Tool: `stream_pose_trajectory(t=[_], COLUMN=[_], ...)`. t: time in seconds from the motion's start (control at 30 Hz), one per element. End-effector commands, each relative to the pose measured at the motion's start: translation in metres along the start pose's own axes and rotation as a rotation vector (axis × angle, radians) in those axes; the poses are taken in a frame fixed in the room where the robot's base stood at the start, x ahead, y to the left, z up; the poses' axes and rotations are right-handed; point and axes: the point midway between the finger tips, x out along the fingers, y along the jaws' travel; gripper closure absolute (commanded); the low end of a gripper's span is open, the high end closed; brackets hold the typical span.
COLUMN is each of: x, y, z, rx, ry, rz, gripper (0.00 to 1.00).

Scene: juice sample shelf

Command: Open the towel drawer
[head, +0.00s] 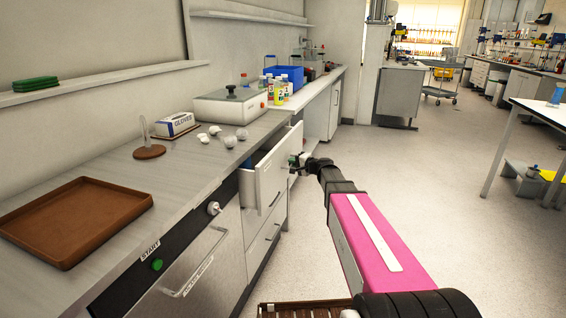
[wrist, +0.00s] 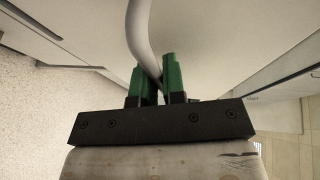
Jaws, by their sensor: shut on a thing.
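The drawer (head: 274,168) under the counter stands partly pulled out, its white front apart from the cabinet face. My gripper (head: 298,161) is at the drawer front in the head view. In the wrist view, my gripper's green fingers (wrist: 158,82) are shut on the curved grey drawer handle (wrist: 139,35), which passes between them.
A brown tray (head: 75,218), a glove box (head: 174,124) and several white round pieces stand on the counter (head: 190,172). A closed drawer (head: 264,243) lies below the open one.

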Motion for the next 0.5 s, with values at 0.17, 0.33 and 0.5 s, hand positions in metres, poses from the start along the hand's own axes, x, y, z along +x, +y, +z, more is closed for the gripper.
stream_pose_trajectory(t=[0.17, 0.33, 0.5], x=[-0.033, -0.062, -0.092], y=[0.007, 0.014, 0.020], z=[-0.013, -0.025, -0.038], rx=[0.000, -0.001, -0.001], ry=[0.002, 0.002, 0.003], rz=[0.001, 0.001, 0.002], gripper=[1.00, 1.00, 1.00])
